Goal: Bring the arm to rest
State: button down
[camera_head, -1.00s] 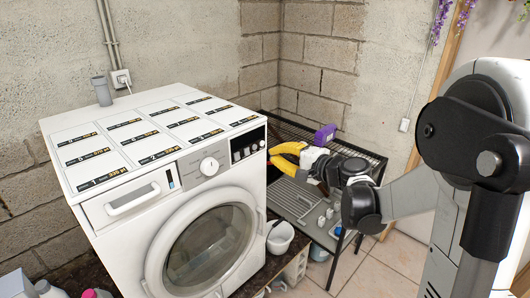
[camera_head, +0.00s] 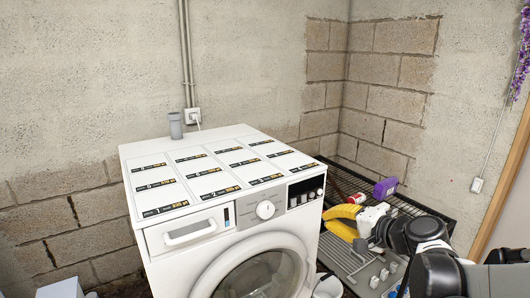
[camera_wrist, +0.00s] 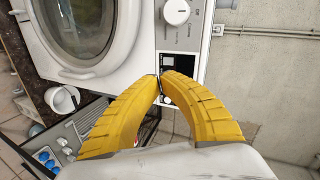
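My gripper (camera_head: 327,219) has two yellow curved fingers and is just right of the white washing machine (camera_head: 187,249), over the dark metal table. In the wrist view, the fingertips of my gripper (camera_wrist: 160,80) meet in front of the machine's control panel, with nothing between them. My arm reaches in from the lower right of the head view, bent, with its nearer part cut off by the picture edge.
A grey cup (camera_head: 175,125) stands at the machine's back edge. A purple object (camera_head: 385,188) lies on the dark table grating (camera_head: 345,183) behind my gripper. A white bucket (camera_wrist: 62,99) stands below the machine door. Brick walls close the back.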

jog(key=s+f+n+g+h+b, duration=0.1)
jog(key=s+f+n+g+h, duration=0.1)
jog(key=s, duration=1)
jog(key=s+a+f+n+g+h+b, duration=0.1)
jog(key=s+f+n+h, duration=0.4)
jog(key=s, duration=0.6)
jog(key=f+n+g+b, duration=0.1)
jog(key=n, duration=0.1)
jog(key=shift+s+n+g, duration=0.3)
jog(key=shift+s+n, duration=0.1)
jog(key=shift+a, duration=0.1)
